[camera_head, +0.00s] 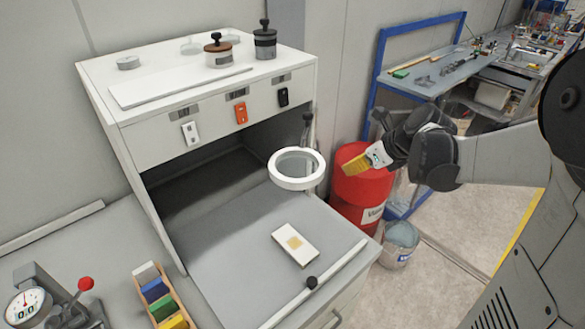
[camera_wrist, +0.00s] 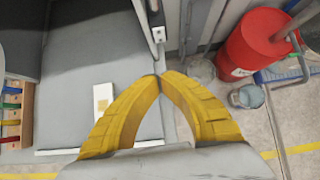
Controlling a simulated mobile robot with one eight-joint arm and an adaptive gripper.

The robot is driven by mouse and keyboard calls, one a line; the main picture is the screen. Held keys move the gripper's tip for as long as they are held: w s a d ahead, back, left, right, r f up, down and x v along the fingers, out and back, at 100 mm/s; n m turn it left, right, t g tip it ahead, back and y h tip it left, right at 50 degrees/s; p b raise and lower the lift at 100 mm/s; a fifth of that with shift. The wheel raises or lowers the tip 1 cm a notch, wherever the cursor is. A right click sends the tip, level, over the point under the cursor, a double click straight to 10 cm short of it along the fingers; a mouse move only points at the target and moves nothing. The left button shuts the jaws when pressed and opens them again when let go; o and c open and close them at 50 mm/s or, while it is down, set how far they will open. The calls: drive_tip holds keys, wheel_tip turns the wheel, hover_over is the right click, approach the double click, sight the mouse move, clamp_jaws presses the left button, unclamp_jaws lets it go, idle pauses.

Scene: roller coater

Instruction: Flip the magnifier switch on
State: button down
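A magnifier with a white ring and clear lens (camera_head: 297,167) hangs at the right front of a grey-white cabinet. The cabinet's upper front panel carries three switches: a white one (camera_head: 190,133), an orange one (camera_head: 241,113) and a black one (camera_head: 283,97). Labels above them are too small to read, so I cannot tell which serves the magnifier. My gripper (camera_head: 351,166), with yellow fingers, is in the air right of the magnifier and apart from the panel. In the wrist view its fingertips (camera_wrist: 159,77) meet with nothing between them. The switches do not show there.
A pale plate with a tan square (camera_head: 294,243) lies on the cabinet's work surface. Jars (camera_head: 265,42) stand on top. A red barrel (camera_head: 360,190) and a bucket (camera_head: 400,242) stand right of the cabinet. A gauge (camera_head: 25,305) and coloured blocks (camera_head: 160,300) are at lower left.

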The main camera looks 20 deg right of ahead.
drive_tip(key=shift+s, duration=0.1)
drive_tip(key=shift+s+d, duration=0.15)
drive_tip(key=shift+d, duration=0.05)
drive_tip(key=w+r+b+x, duration=0.1)
drive_tip(key=b+x, duration=0.3)
drive_tip(key=x, duration=0.9)
drive_tip(key=shift+w+a+r+b, duration=0.35)
drive_tip(key=shift+w+a+r, duration=0.05)
drive_tip(key=shift+w, duration=0.05)
